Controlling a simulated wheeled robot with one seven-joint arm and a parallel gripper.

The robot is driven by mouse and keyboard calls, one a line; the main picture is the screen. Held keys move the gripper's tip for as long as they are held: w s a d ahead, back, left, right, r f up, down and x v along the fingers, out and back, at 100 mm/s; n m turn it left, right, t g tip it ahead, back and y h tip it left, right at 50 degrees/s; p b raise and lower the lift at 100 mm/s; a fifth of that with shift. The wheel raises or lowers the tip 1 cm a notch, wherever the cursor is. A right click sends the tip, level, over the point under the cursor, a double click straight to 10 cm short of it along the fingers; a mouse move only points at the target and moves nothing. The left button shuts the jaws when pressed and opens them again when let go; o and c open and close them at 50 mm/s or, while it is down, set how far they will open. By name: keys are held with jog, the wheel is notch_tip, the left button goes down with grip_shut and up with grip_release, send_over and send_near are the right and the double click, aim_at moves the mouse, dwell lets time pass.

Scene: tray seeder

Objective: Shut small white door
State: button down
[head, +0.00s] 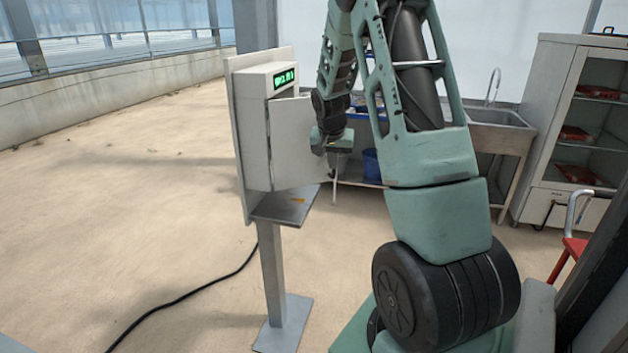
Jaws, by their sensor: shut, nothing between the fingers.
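The small white door (298,150) is on a white box (257,130) with a green lit display, mounted on a grey post. The door stands open, swung out to the right from the box front. My gripper (333,172) is at the door's outer right edge, pointing down. It is shut with nothing in it. I cannot tell whether it touches the door. The inside of the box is hidden from this view.
A grey shelf (285,206) juts out below the box. A black cable (190,294) runs over the floor from the post. The floor at left is clear.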

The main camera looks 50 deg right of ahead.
jog(key=w+d+n+t+y+p, duration=0.2)
jog(key=w+d+n, duration=0.4)
jog(key=w+n, duration=0.4)
jog(key=shift+w+n+y+p, duration=0.4)
jog(key=shift+w+y+p, duration=0.3)
jog(key=shift+w, duration=1.4)
jog(key=shift+a, duration=0.1)
